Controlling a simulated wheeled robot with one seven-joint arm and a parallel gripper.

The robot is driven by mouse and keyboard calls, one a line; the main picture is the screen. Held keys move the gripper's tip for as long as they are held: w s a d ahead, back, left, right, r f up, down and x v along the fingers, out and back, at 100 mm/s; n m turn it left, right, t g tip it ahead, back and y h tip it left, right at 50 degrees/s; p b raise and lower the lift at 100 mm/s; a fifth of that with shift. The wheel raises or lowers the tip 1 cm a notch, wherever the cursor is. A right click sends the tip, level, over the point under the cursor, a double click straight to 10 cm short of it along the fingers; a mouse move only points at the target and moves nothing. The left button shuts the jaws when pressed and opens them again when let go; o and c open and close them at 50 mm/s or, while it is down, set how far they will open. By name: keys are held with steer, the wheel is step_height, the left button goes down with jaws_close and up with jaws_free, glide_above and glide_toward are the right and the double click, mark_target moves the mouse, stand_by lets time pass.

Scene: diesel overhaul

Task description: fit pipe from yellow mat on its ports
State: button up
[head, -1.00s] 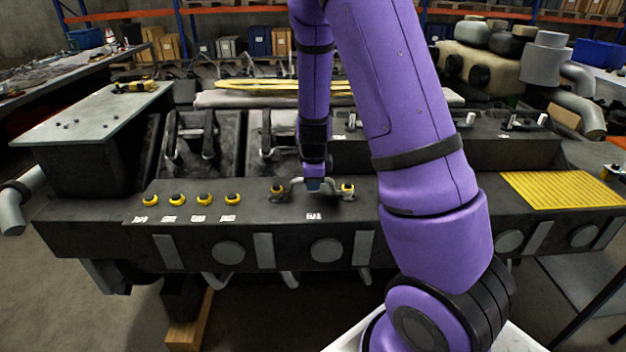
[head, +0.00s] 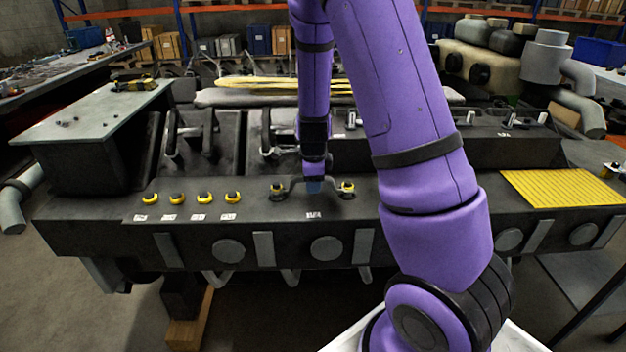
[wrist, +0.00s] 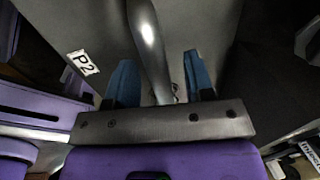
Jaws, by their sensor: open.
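The grey pipe (head: 297,182) is on the dark engine block, spanning two yellow-ringed ports, the left port (head: 278,190) and the right port (head: 347,188). Whether its ends are fully seated cannot be told. My gripper (head: 315,186) points down at the middle of the pipe. In the wrist view the blue fingers (wrist: 160,82) stand apart, open, with the pipe (wrist: 150,40) running between them and a gap on each side. A "P2" label (wrist: 82,63) lies beside the pipe. The yellow mat (head: 565,188) at the right is bare.
Several yellow-ringed ports (head: 204,198) with white labels line the block's front left. A grey-topped plate (head: 95,115) stands at the far left. Raised brackets (head: 190,140) and a dark raised housing (head: 510,150) stand behind the pipe.

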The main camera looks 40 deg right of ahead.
step_height(320, 180, up, 10)
steer(key=s+a, duration=0.1)
steer(key=shift+s+r, duration=0.25)
steer(key=shift+s, duration=0.1)
steer(key=shift+a, duration=0.1)
stand_by(0.5)
